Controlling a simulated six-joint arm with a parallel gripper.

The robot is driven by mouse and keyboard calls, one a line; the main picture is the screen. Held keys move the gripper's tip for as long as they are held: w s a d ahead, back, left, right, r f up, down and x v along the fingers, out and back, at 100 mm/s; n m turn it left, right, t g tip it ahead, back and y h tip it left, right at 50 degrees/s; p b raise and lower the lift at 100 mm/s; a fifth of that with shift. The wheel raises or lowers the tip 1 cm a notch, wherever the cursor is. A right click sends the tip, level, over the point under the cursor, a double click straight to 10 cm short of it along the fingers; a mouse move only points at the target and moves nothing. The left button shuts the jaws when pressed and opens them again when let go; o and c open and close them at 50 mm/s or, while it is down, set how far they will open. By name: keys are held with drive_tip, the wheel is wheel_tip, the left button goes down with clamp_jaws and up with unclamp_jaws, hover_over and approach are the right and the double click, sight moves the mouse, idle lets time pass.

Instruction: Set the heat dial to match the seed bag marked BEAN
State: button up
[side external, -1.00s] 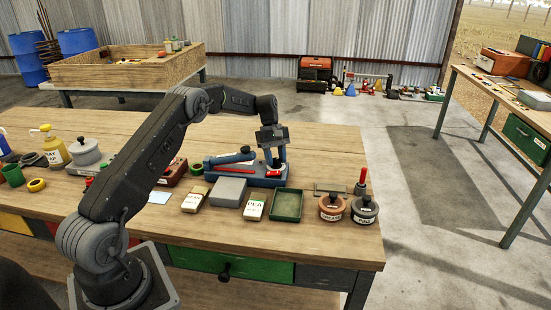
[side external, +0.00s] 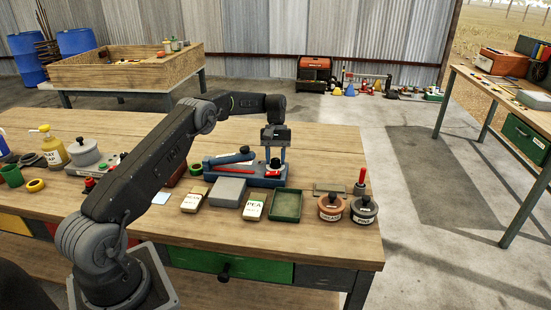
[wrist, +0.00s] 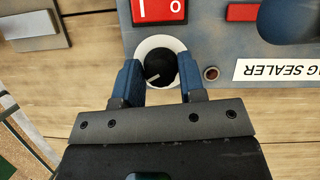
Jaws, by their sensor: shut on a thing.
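The blue bag sealer (side external: 262,181) stands on the bench, its "SEALER" label readable in the wrist view (wrist: 240,70). Its black heat dial (wrist: 158,67) sits in a pale ring, with a white pointer line towards the lower left in that view. My gripper (wrist: 161,80) is shut on the dial, one blue finger on each side; in the side view my gripper (side external: 275,156) points down at the sealer's right end. A seed bag marked PEA (side external: 254,207) lies in front. Another bag (side external: 194,199) lies to its left, its label too small to read.
A red I/O switch (wrist: 158,10) is beside the dial. A grey box (side external: 228,191), a green tray (side external: 287,205), a brown lidded pot (side external: 331,207) and a dark lidded pot (side external: 364,211) stand along the bench front. A red-handled tool (side external: 361,181) stands upright at right.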

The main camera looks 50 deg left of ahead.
drive_tip(key=o, duration=0.9)
drive_tip(key=shift+w+a+r, duration=0.15)
drive_tip(key=shift+a+r, duration=0.05)
drive_tip(key=shift+r, duration=0.3)
drive_tip(key=r, duration=0.7)
drive_tip(key=shift+w+a+r, duration=0.2)
drive_tip(key=shift+a+r, duration=0.05)
drive_tip(key=shift+r, duration=0.65)
